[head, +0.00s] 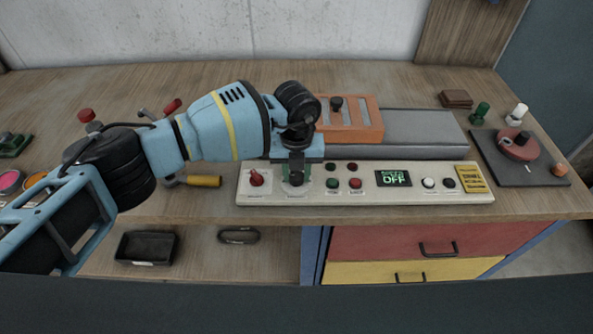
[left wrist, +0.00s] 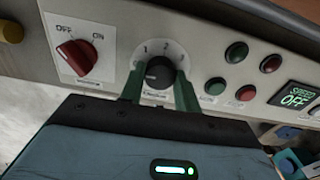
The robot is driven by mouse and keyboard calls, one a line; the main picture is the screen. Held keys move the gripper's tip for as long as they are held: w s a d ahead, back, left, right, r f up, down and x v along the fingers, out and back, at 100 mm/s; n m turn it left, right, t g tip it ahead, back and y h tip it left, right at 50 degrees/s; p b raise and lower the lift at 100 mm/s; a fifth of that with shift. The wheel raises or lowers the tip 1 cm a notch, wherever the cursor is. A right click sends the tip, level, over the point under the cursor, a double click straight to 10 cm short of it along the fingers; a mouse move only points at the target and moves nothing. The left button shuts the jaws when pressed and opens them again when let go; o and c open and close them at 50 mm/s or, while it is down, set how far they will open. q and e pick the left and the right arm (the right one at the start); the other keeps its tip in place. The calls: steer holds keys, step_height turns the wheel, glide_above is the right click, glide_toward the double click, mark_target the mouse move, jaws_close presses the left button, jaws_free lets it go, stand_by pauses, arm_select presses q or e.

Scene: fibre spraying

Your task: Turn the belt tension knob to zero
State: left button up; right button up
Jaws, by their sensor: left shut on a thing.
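The belt tension knob (left wrist: 158,72) is a dark round knob on a white dial with the figures 1 and 2 showing above it. In the left wrist view the green fingers of my left gripper (left wrist: 158,88) stand on both sides of it, shut on it. In the head view my left gripper (head: 296,165) comes down onto the knob (head: 296,179) from above and partly hides it. The exact pointer setting is hard to read. My right gripper is not in view.
On the same panel (head: 400,199) are a red OFF/ON switch (left wrist: 76,58), several red and green buttons, and a display (left wrist: 295,98) reading OFF. Behind the panel is a grey belt (head: 425,130) with an orange guard (head: 365,118). A yellow-handled tool (head: 203,181) lies left of the panel.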

mark_target(297, 175)
arm_select(q)
steer(key=shift+r, duration=0.1)
steer(key=o, duration=1)
step_height(297, 175, up, 8)
steer(key=shift+f, duration=0.15)
stand_by(0.5)
